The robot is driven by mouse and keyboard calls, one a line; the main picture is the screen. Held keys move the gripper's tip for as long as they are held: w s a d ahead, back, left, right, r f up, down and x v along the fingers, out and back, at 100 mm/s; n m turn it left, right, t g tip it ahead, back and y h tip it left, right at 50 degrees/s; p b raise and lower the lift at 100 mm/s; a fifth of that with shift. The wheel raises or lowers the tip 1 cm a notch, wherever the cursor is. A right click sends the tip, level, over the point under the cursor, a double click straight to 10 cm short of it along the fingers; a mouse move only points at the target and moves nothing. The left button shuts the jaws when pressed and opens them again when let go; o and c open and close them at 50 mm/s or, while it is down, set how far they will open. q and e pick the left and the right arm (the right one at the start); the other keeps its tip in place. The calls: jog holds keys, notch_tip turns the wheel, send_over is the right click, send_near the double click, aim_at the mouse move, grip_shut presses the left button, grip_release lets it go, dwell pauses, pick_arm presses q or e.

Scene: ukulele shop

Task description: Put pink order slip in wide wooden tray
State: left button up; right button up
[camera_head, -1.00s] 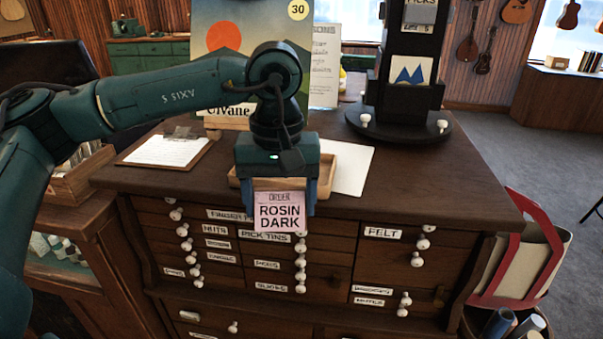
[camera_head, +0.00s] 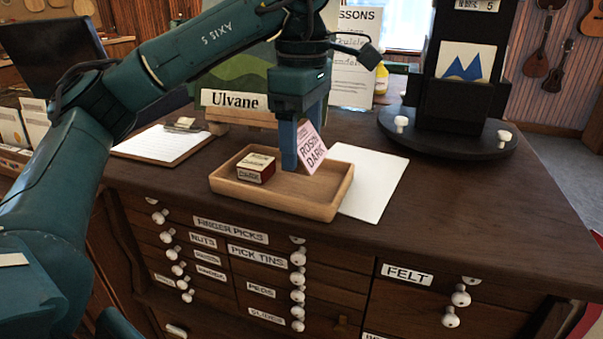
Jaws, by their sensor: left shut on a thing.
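The pink order slip (camera_head: 312,150) reads "ROSIN DARK" and is tilted. My left gripper (camera_head: 301,158) points down and is shut on the slip, with its blue fingers over the right half of the wide wooden tray (camera_head: 320,209). The slip is above the tray's floor near its back right; I cannot tell whether its lower edge touches the tray. A small red and cream box (camera_head: 256,168) sits in the left part of the tray. My right gripper is not in view.
A white sheet (camera_head: 372,180) lies right of the tray. A clipboard (camera_head: 163,143) lies to the left. A black round-based display stand (camera_head: 455,130) stands at the right, and the "Ulvane" picture stand (camera_head: 235,100) is behind the tray. The counter's front right is clear.

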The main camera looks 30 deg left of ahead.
aim_at(303, 187)
pick_arm(q)
jog(key=shift+f+b, duration=0.35)
jog(key=shift+f, duration=1.9)
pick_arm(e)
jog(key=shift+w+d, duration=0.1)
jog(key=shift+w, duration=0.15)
pick_arm(q)
jog(key=shift+f, duration=0.2)
jog(key=o, duration=0.7)
jog(key=shift+r, duration=0.1)
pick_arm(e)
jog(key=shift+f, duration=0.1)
